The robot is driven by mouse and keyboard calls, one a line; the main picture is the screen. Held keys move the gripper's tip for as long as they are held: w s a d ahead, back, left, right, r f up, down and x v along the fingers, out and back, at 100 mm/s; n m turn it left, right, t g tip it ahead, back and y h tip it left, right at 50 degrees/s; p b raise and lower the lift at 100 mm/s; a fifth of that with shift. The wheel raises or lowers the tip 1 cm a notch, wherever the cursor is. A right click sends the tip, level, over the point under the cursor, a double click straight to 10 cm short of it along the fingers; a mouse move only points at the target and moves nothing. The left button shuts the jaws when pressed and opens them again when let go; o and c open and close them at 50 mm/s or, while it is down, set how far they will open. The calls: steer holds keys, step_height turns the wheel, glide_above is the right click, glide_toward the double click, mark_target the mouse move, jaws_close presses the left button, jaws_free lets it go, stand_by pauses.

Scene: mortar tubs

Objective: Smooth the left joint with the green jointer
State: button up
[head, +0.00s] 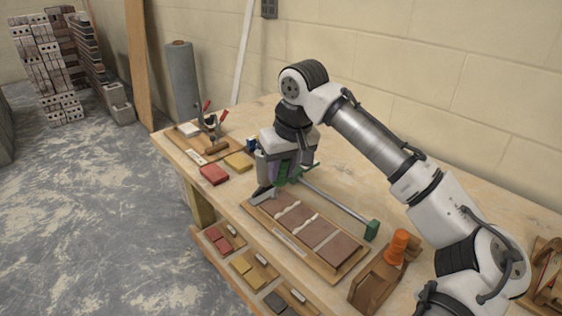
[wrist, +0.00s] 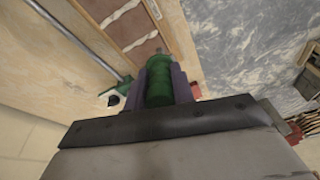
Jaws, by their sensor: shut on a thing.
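My gripper (head: 283,174) is shut on the green jointer, above the left far end of the brick panel. The jointer's green handle (wrist: 158,85) sits upright between the purple fingers in the wrist view, with a small grey metal end beyond it. The panel is a wooden board (head: 349,268) with several reddish-brown bricks in a row. The left joint (head: 288,208) and the middle joint (head: 307,222) show pale, uneven raised mortar. The right joint is a thin flat line. I cannot tell whether the jointer touches the panel.
A metal bar with green ends (head: 342,208) lies behind the panel. A wooden block with an orange knob (head: 398,246) stands at the right. Red (head: 214,174) and yellow (head: 239,161) blocks lie at the left. Small trays (head: 253,268) sit below the table's front edge.

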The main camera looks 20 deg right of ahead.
mark_target(283, 185)
steer(key=shift+s+f+b, duration=0.2)
steer(key=shift+f+b, duration=0.3)
steer(key=shift+f, duration=0.05)
steer(key=b+x, duration=0.2)
steer(key=s+b+x, duration=0.1)
steer(key=x, duration=0.1)
steer(key=shift+w+d+f+b, duration=0.1)
steer(key=shift+f+b, duration=0.05)
steer(key=shift+b, duration=0.2)
steer(key=shift+p, duration=0.35)
steer(key=shift+f, duration=0.4)
stand_by(0.5)
steer(key=shift+d+r, duration=0.1)
steer(key=shift+d, duration=0.05)
steer(key=shift+w+d, duration=0.1)
steer(key=shift+d, duration=0.45)
steer(key=shift+d+p, duration=0.1)
steer(key=shift+p, duration=0.2)
